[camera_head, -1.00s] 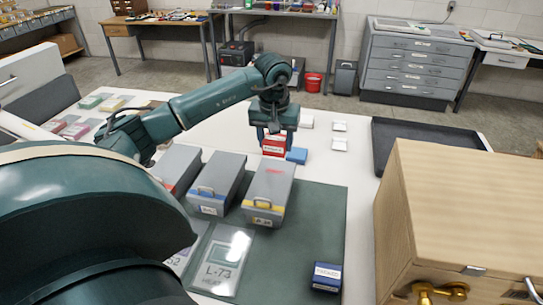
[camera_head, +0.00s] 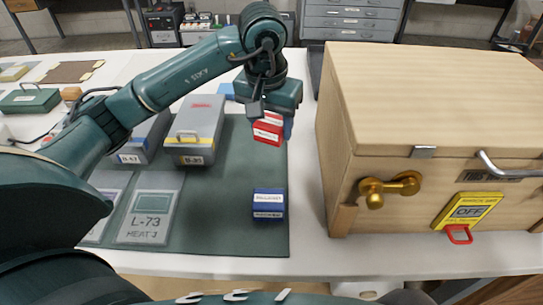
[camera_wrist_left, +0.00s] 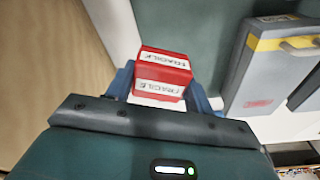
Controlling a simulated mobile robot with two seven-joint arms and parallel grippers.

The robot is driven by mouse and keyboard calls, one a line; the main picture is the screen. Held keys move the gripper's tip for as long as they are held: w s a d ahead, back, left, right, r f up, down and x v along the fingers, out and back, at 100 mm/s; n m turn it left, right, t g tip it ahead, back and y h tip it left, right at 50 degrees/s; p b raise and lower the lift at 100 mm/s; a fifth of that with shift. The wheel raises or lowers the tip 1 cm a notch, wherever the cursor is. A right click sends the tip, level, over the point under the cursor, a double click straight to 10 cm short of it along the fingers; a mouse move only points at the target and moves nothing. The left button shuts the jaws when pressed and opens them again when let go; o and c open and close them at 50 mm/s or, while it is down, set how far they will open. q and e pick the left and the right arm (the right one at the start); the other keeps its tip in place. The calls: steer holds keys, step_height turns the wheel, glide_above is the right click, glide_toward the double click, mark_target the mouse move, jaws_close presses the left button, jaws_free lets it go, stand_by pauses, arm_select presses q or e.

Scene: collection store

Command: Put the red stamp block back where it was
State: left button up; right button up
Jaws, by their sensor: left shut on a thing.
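The red stamp block (camera_head: 268,129), with white FRAGILE labels, is held in my left gripper (camera_head: 279,122) above the back right part of the dark green mat (camera_head: 230,220). The left wrist view shows the red block (camera_wrist_left: 163,75) between the blue fingers of the left gripper (camera_wrist_left: 165,88), which are shut on it. A blue stamp block (camera_head: 268,204) with a white label stands on the mat near its front right corner. My right gripper is not in view.
Grey lidded boxes (camera_head: 195,130) stand on the mat left of the gripper. A clear L-73 plate (camera_head: 150,216) lies at front left. A large wooden crate (camera_head: 430,110) with a brass latch stands to the right. Mat around the blue block is bare.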

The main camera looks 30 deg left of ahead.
mark_target(268, 124)
arm_select(q)
step_height(268, 124, down, 7)
steer(key=shift+r, duration=0.1)
stand_by(0.3)
steer(key=shift+f, duration=0.25)
steer(key=o, duration=0.8)
steer(key=shift+r, duration=0.1)
steer(key=shift+r, duration=0.2)
steer(key=r, duration=0.4)
steer(key=s+r, duration=0.1)
steer(key=r, duration=0.6)
steer(key=shift+s+r, duration=0.4)
